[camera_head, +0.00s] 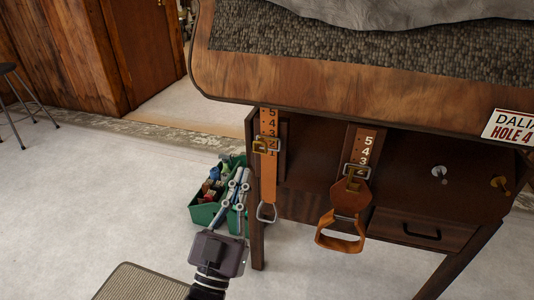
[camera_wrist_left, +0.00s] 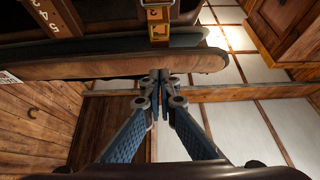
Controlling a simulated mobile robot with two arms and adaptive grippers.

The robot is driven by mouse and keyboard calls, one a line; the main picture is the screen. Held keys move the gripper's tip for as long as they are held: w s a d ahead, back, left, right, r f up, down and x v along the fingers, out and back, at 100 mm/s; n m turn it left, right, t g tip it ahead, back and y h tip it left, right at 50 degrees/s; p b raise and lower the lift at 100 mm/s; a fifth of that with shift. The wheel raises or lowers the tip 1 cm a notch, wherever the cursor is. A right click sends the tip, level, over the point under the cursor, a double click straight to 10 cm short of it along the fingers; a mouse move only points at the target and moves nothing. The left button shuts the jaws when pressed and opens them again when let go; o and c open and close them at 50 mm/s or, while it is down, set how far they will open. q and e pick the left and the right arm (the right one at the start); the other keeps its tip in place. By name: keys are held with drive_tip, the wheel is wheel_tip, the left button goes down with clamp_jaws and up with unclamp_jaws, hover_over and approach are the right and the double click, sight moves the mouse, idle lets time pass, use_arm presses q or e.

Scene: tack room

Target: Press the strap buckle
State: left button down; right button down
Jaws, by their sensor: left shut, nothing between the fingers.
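Two leather straps with numbered holes hang from the wooden stand. The left, tan strap (camera_head: 269,185) has a brass buckle (camera_head: 266,145) near hole 2 and a metal ring at its lower end. The right, brown strap (camera_head: 366,145) has a metal buckle (camera_head: 356,171) with a leather stirrup-like loop (camera_head: 340,233) below. My left gripper (camera_head: 242,172) is shut and empty, pointing up, left of and below the tan strap's buckle, with a gap in the picture. In the left wrist view, the fingertips (camera_wrist_left: 160,76) meet below a strap with a brass buckle (camera_wrist_left: 158,28). My right gripper is not in view.
A green box (camera_head: 207,212) of tools sits on the floor behind my left gripper. The stand has a drawer (camera_head: 421,232), two knobs and a sign (camera_head: 510,127) at right. A stool (camera_head: 15,95) stands far left. Floor at left is clear.

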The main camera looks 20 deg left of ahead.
use_arm(q)
drive_tip(key=shift+s+r, duration=0.15)
drive_tip(key=shift+r, duration=0.25)
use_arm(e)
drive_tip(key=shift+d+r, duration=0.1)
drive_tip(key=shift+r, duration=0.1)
use_arm(q)
wheel_tip(320, 180, up, 6)
drive_tip(key=f, duration=0.1)
hover_over(256, 148)
drive_tip(key=s, duration=0.3)
drive_tip(key=f, duration=0.1)
drive_tip(key=d+f, duration=0.1)
drive_tip(key=shift+w+f+b, duration=0.15)
drive_tip(key=shift+f+b, duration=0.15)
drive_tip(key=shift+b, duration=0.1)
drive_tip(key=shift+w+f, duration=0.1)
drive_tip(key=shift+f, duration=0.45)
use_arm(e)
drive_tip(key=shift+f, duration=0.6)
use_arm(q)
drive_tip(key=shift+b, duration=0.3)
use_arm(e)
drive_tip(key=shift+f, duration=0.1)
